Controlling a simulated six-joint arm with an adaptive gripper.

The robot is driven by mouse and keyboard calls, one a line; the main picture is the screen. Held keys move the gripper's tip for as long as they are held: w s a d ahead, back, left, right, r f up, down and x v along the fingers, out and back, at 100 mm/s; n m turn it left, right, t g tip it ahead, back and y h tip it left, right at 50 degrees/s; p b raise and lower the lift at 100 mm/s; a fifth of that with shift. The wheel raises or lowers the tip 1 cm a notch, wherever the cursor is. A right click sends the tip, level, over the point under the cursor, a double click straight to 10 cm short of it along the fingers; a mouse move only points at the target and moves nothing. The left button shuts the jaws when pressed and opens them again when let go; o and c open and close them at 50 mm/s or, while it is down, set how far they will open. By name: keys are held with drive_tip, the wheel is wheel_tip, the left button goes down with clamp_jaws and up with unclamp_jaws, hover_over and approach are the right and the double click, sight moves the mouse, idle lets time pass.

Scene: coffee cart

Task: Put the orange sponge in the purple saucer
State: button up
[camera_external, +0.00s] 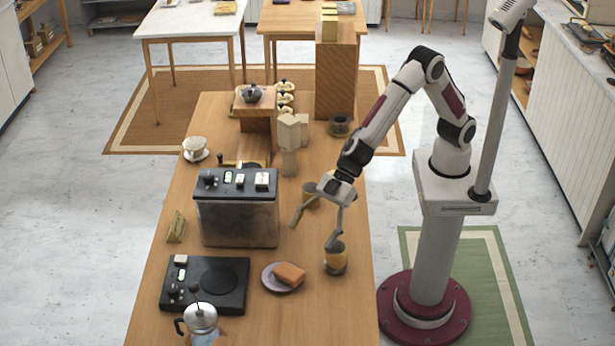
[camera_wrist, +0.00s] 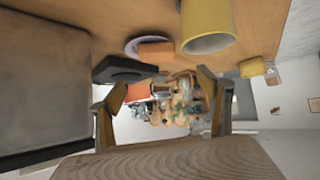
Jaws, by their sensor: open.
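The orange sponge (camera_external: 290,273) lies on the purple saucer (camera_external: 269,284) on the wooden table's near part. It looks tilted and reaches the saucer's right rim. The sponge (camera_wrist: 155,50) and the saucer (camera_wrist: 132,44) also show in the wrist view, where the sponge hides part of the saucer. My gripper (camera_external: 314,232) is open and empty, above the table and behind the saucer. Its fingers point down, apart from the sponge. The open fingers also frame the lower part of the wrist view (camera_wrist: 160,98).
A grey machine (camera_external: 238,215) stands left of my gripper. Bare wood lies before the saucer.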

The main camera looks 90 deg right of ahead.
drive_tip(key=shift+v, duration=1.2)
drive_tip(key=w+d+r+m+t+h, duration=0.15)
drive_tip(key=d+r, duration=0.25)
drive_tip(key=d, duration=0.4)
drive_tip(key=d+r+m+t+h, duration=0.1)
drive_tip(key=d+r+m+h, duration=0.15)
drive_tip(key=d, duration=0.55)
drive_tip(key=w+d+r+m+t+h, duration=0.1)
drive_tip(key=d+r, duration=0.3)
drive_tip(key=d, duration=0.4)
drive_tip(key=s+d+r+m+g+h, duration=0.15)
drive_tip(key=s+d, duration=0.25)
drive_tip(key=d, duration=0.4)
drive_tip(key=s+d+r+m+h, duration=0.1)
drive_tip(key=s+d+m+h, duration=0.1)
drive_tip(key=s+d, duration=0.45)
drive_tip(key=s+d+f+m+g, duration=0.1)
drive_tip(key=s+d, duration=0.3)
drive_tip(key=s, duration=0.6)
drive_tip(key=s+d+f+m+g, duration=0.1)
drive_tip(key=s+d, duration=0.4)
drive_tip(key=s, duration=0.5)
wheel_tip(320, 180, down, 2)
drive_tip(key=shift+f+g, duration=0.1)
drive_tip(key=shift+g, duration=0.4)
